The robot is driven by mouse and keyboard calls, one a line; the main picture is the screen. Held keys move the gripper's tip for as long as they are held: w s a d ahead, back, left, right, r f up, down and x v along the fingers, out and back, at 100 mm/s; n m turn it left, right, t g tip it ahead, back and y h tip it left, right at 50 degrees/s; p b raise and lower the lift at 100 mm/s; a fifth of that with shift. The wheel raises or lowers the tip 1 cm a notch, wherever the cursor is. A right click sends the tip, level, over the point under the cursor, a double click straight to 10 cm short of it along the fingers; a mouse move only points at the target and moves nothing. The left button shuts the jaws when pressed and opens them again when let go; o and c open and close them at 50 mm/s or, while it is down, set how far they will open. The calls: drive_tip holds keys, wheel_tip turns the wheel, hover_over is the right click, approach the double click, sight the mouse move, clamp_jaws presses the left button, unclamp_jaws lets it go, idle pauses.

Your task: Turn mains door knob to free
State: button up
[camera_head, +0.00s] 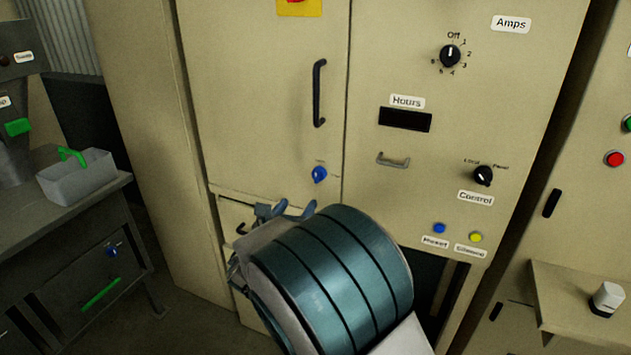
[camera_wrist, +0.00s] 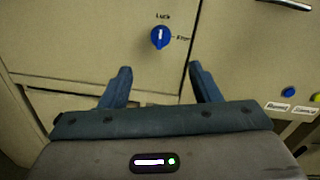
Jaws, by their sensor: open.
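The blue knob (camera_head: 319,174) is on the beige cabinet door (camera_head: 262,100), below a black vertical handle (camera_head: 319,93). In the wrist view the knob (camera_wrist: 160,37) has a white pointer line, nearly upright, toward a label that seems to read "Lock"; a second label is to its right, too blurred to read surely. My gripper (camera_head: 285,210) is open and empty, below and left of the knob in the head view. In the wrist view the gripper's two fingers (camera_wrist: 160,75) point toward the door, with the knob beyond and between them, apart from both.
The right panel holds an Off-to-numbers dial (camera_head: 450,56), a Control knob (camera_head: 483,176), a small handle (camera_head: 393,160), and blue (camera_head: 439,228) and yellow (camera_head: 475,237) buttons. A bench with a grey tray (camera_head: 78,178) stands at left. A ledge (camera_head: 580,305) juts out at lower right.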

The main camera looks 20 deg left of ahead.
sight(316, 177)
drive_tip(key=w+p, duration=0.1)
drive_tip(key=w, duration=1.2)
drive_tip(key=shift+w+d, duration=0.1)
drive_tip(key=shift+w, duration=0.15)
clamp_jaws()
